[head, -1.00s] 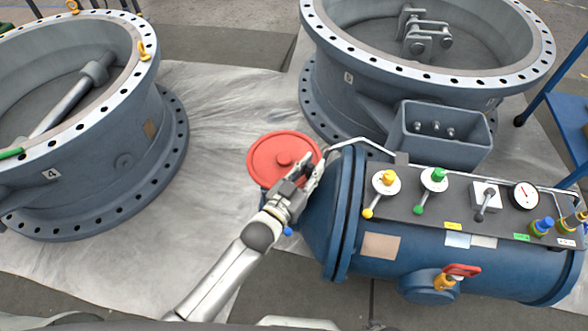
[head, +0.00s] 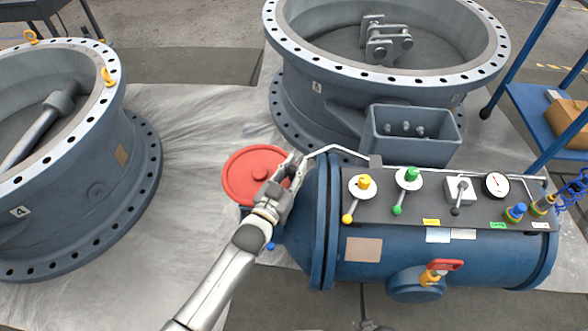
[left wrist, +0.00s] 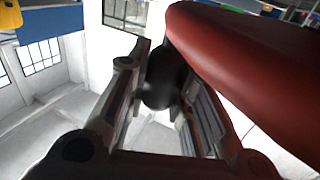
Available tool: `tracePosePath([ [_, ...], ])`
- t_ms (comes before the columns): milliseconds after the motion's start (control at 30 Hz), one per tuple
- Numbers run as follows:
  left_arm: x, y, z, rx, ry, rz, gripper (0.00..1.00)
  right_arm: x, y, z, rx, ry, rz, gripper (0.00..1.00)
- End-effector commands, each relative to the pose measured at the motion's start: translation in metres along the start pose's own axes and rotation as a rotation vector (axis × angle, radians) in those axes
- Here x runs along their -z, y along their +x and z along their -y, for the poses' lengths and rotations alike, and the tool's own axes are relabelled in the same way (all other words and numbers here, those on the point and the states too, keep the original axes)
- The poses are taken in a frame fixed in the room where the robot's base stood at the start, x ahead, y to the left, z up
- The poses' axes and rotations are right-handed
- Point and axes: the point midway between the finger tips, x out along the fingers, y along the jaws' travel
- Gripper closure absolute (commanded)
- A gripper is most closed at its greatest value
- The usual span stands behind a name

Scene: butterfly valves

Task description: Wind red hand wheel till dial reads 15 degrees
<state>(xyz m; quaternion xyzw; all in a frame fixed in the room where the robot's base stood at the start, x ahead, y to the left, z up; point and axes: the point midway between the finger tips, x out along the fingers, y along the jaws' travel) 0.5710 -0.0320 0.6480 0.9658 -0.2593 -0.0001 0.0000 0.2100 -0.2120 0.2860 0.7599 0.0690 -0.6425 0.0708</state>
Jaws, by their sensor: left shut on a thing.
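The red hand wheel (head: 242,178) is a flat disc with a raised hub, at the left end of the blue cylinder in the head view. My left gripper (head: 292,170) is at the wheel's right edge. In the left wrist view the red wheel (left wrist: 255,55) fills the upper right, and a dark rounded handle (left wrist: 163,78) sits between my left fingers (left wrist: 165,95), which are shut on it. A round white dial (head: 496,186) with a red needle is on the panel; its figures are too small to read. My right gripper is not in view.
Large flanged valve bodies stand at left (head: 75,205) and behind (head: 300,115). A blue shelf (head: 535,110) is at right. The sheeted floor left of the wheel is clear.

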Motion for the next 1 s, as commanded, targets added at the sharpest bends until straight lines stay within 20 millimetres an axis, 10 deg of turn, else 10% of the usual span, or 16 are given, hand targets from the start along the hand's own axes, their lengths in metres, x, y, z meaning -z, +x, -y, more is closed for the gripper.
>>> tracePosePath([
  [233,0.002,0.001,0.003,0.004,0.002,-0.004,1.00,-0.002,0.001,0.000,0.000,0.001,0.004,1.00],
  [267,0.002,0.001,0.003,0.004,0.002,-0.004,0.77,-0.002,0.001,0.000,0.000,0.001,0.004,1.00],
  [433,0.002,0.001,0.002,0.003,0.001,-0.003,0.56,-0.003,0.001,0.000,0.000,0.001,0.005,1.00],
  [1000,-0.001,-0.030,0.002,0.002,0.001,0.001,0.56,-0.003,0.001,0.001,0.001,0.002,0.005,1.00],
])
